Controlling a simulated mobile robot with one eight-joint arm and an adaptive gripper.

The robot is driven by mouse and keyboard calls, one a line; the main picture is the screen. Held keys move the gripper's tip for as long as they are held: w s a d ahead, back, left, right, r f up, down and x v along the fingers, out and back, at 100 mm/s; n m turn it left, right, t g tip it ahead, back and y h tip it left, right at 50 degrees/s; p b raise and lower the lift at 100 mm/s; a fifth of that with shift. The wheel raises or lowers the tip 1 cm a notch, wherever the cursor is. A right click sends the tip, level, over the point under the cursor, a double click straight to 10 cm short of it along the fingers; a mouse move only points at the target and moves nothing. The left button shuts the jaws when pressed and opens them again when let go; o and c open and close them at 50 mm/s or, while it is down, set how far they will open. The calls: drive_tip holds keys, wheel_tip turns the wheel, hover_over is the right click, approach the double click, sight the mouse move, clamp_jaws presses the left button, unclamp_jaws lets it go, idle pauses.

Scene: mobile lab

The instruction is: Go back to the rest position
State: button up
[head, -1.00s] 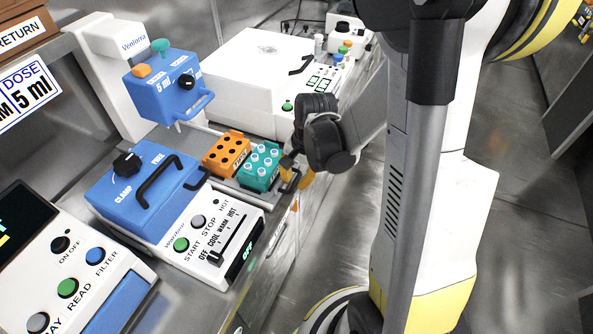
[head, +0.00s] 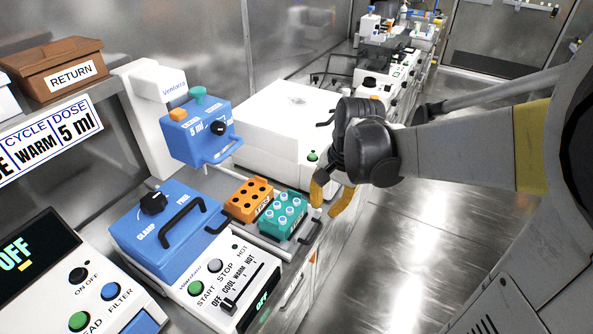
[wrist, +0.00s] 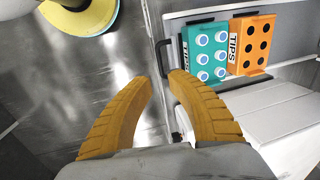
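My gripper (head: 332,200) shows in the head view in front of the bench edge, to the right of the teal tip rack. Its orange fingers point down and stand apart with nothing between them. In the wrist view my gripper (wrist: 160,90) is also open and empty, with bare floor and the bench edge beyond its fingers. My arm reaches in from the right side of the head view.
The teal tip rack (head: 284,214) and the orange rack (head: 249,199) sit side by side on the bench. A blue clamp unit (head: 150,240), a blue dosing head (head: 195,135) and a white machine (head: 280,125) stand nearby. The floor (head: 400,260) at right is clear.

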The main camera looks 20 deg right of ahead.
drive_tip(key=s+a+r+n+t+h, duration=0.1)
drive_tip(key=s+a+r+n+t, duration=0.4)
drive_tip(key=s+a+r+n, duration=0.2)
drive_tip(key=a+n, duration=0.2)
drive_tip(key=n, duration=0.1)
drive_tip(key=shift+s+n+t, duration=0.15)
drive_tip(key=shift+n+t, duration=0.15)
